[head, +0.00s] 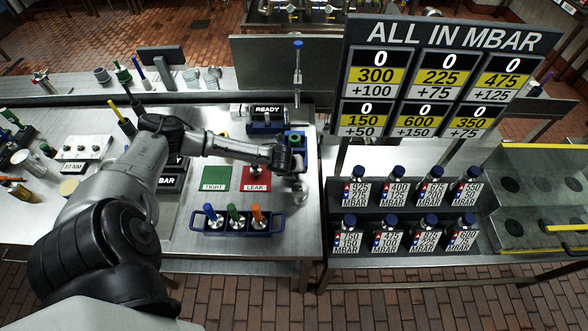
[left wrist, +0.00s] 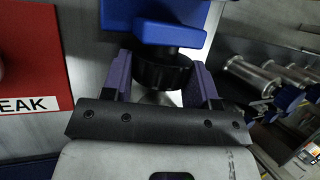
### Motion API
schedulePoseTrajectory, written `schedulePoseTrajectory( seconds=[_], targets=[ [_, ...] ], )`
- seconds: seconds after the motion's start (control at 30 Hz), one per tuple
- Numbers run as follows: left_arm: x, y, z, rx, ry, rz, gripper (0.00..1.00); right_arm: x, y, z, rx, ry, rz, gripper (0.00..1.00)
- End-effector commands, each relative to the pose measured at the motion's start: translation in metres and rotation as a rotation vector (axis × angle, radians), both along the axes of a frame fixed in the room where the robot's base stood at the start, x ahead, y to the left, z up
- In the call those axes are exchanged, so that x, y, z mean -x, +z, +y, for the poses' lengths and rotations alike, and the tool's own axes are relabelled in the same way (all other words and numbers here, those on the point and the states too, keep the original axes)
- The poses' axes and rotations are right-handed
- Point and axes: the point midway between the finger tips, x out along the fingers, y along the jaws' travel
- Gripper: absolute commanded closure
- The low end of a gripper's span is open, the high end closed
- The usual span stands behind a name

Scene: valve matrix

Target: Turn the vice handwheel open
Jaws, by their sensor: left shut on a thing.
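In the left wrist view, a dark round handwheel (left wrist: 162,70) sits at the near end of the blue vice (left wrist: 168,36). My left gripper (left wrist: 161,84) has its purple fingers on both sides of the handwheel, shut on it. In the head view my left arm reaches across the bench, and my left gripper (head: 299,187) is at the right side of the bench, just in front of the blue vice (head: 297,133). The handwheel is largely hidden there by the gripper and wrist. My right gripper is in neither view.
A green TIGHT pad (head: 216,178) and a red LEAK pad (head: 256,184) lie left of the gripper. A blue rack (head: 222,226) with several coloured-handled parts stands nearer. A READY display (head: 267,111) is behind. Labelled bottles (head: 357,187) stand to the right.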

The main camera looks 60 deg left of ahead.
Motion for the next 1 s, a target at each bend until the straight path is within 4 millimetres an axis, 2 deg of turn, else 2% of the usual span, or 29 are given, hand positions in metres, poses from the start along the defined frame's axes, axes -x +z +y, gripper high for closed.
schedulePoseTrajectory(
  seconds=[0.07,0.1,0.37,0.6,0.73,1.0],
  targets=[
    [0.0,0.0,0.001,-0.001,0.001,0.0,0.7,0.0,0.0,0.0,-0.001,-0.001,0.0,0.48],
    [0.0,0.0,0.001,-0.001,0.001,0.0,0.45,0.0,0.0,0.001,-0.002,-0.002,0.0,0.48],
    [0.0,0.0,0.0,-0.001,0.001,0.0,0.2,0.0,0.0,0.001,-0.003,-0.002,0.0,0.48],
    [0.0,0.001,0.0,-0.001,0.001,0.0,0.2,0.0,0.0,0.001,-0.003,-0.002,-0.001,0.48],
    [0.003,0.008,-0.001,-0.002,0.0,0.001,0.2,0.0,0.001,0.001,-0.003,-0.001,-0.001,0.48],
    [0.023,0.051,-0.011,-0.004,-0.003,0.001,0.2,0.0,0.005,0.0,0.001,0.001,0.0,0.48]
  ],
)
